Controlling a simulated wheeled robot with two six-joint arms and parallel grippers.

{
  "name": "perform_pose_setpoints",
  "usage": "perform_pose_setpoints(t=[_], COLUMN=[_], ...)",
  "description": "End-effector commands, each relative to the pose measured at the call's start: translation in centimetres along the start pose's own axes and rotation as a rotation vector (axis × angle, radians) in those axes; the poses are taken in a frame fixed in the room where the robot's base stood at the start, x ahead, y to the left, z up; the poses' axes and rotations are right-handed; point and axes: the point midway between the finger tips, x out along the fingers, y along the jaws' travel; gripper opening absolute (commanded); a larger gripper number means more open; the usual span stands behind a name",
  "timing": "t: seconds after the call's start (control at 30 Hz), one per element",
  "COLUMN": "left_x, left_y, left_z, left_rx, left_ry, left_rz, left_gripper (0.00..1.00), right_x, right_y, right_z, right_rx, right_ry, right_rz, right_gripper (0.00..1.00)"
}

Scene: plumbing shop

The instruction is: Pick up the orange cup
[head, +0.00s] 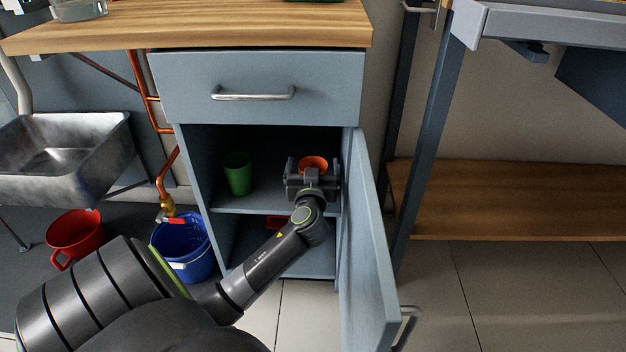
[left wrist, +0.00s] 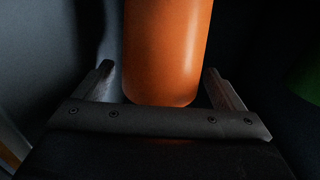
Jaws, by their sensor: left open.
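The orange cup (head: 313,162) stands on the upper shelf inside the open blue-grey cabinet, its rim showing above my left gripper (head: 312,172). In the left wrist view the orange cup (left wrist: 166,50) fills the upper middle. My left gripper (left wrist: 160,85) is open there, one finger on each side of the cup's lower end, with a gap showing at the left finger. Contact at the right finger is hard to tell. Most of the cup's body is hidden behind the gripper in the head view. My right gripper is in neither view.
A green cup (head: 238,174) stands left on the same shelf (head: 262,203). The cabinet door (head: 368,240) is open on the right. A closed drawer (head: 258,88) is above. A blue bucket (head: 183,245) and red bucket (head: 76,236) are on the floor at left.

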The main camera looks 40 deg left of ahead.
Motion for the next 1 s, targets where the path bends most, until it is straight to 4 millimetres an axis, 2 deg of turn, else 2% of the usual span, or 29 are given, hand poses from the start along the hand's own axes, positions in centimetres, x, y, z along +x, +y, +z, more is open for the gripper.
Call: perform_pose_setpoints(t=[0.33,0.77,1.0], left_x=[0.40,0.37,0.36], left_y=[-0.02,-0.02,-0.01], left_z=[0.00,0.01,-0.01], left_rx=[-0.001,-0.001,-0.001], left_ry=[-0.001,-0.001,-0.001], left_rz=[-0.001,-0.001,-0.001], left_gripper=[0.89,0.33,0.32], right_x=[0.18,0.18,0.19], right_y=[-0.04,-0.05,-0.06], right_z=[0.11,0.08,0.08], right_rx=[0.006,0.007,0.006], right_ry=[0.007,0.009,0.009], right_rz=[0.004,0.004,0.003], right_gripper=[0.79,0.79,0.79])
